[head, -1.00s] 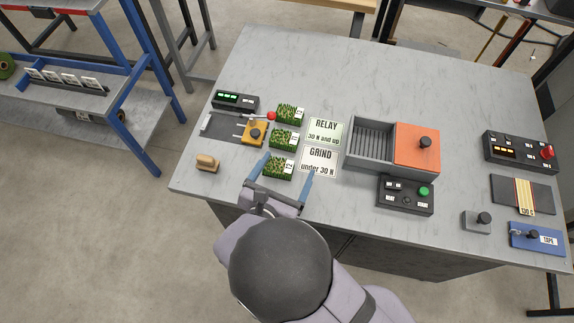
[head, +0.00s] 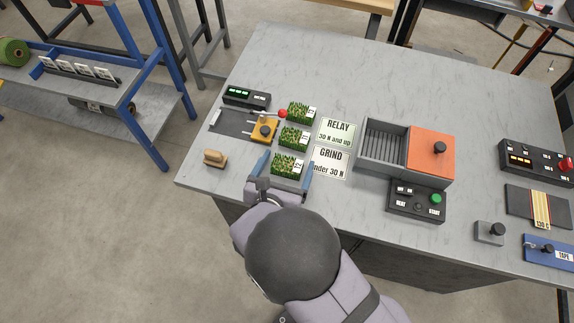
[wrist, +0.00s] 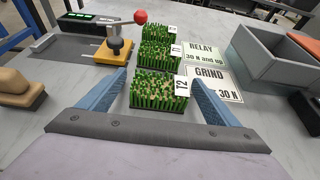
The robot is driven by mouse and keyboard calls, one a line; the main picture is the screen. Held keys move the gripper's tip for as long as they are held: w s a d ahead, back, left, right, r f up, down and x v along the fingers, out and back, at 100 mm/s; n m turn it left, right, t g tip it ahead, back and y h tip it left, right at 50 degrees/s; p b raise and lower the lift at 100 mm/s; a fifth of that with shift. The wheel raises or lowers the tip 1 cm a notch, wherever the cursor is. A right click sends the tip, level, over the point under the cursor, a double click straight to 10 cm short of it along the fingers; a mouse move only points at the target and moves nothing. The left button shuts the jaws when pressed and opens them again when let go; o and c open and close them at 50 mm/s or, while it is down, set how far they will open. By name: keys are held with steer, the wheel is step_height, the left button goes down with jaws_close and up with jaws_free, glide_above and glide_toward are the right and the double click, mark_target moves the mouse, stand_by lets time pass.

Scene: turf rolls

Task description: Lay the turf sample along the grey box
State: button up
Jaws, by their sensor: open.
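Three green turf samples stand in a column on the grey table. The nearest sample (head: 287,166), with a white tag, also shows in the wrist view (wrist: 158,92). The middle sample (head: 293,139) and far sample (head: 300,113) are behind it. My gripper (head: 286,168) is open, with one blue finger on each side of the nearest sample. In the wrist view the fingers (wrist: 160,92) flank it with visible gaps; I cannot tell whether they touch the table. The grey box (head: 385,142) is open, ribbed inside, and stands to the right beyond the signs.
RELAY (head: 337,131) and GRIND (head: 330,163) cards lie between the samples and the box. An orange block with a knob (head: 431,158) adjoins the box. A yellow clamp with a red-balled lever (head: 264,130) and a tan-handled tool (head: 214,159) are left. A button panel (head: 415,203) is in front.

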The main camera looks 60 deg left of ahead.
mark_target(288, 163)
steer(key=c, duration=1.3)
steer(key=shift+r, duration=0.2)
steer(key=shift+r+b, duration=0.65)
steer(key=shift+r, duration=4.2)
steer(key=shift+w, duration=0.1)
